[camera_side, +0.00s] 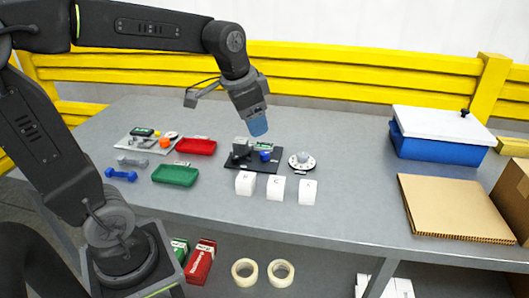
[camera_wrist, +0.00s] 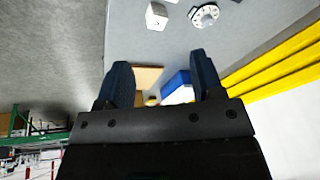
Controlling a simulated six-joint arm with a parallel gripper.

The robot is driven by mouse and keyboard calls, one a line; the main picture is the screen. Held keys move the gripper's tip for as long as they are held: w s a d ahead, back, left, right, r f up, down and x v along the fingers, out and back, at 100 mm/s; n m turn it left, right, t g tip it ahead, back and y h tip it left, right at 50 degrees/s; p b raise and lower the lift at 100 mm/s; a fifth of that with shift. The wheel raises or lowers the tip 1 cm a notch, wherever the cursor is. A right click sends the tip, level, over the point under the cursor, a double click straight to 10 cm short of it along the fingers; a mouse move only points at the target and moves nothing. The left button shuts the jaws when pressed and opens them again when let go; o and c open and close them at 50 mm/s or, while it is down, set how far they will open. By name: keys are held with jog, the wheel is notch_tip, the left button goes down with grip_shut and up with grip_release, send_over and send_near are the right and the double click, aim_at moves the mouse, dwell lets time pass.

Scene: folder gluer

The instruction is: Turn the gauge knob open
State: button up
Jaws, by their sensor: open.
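The gauge knob (camera_side: 302,160) is a grey knob on a round white dial with dark marks, on the grey table right of a dark plate. The dial also shows at the top of the wrist view (camera_wrist: 204,15), beyond the fingertips and to the right. My gripper (camera_side: 259,127) hangs above the back of the dark plate, up and left of the dial and apart from it. Its two dark blue fingers (camera_wrist: 160,60) are spread in the wrist view with nothing held between them.
Three white cubes (camera_side: 276,188) stand in front of the dark plate (camera_side: 237,166), which bears small parts. Red (camera_side: 196,146) and green (camera_side: 174,175) trays lie left. A blue bin (camera_side: 440,145) and flat cardboard (camera_side: 455,207) lie right. A yellow rail (camera_side: 350,62) runs behind.

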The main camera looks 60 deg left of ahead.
jog(key=w+a+f+m+g, duration=0.2)
jog(key=w+a+f, duration=0.1)
jog(key=w+a, duration=0.55)
jog(key=m+g, duration=0.2)
jog(key=m, duration=0.1)
send_near(264, 152)
notch_tip(264, 152, down, 9)
jog(key=shift+s+a+f, duration=0.1)
jog(key=shift+a+f, duration=0.1)
jog(key=shift+f, duration=0.05)
jog(key=c, duration=0.9)
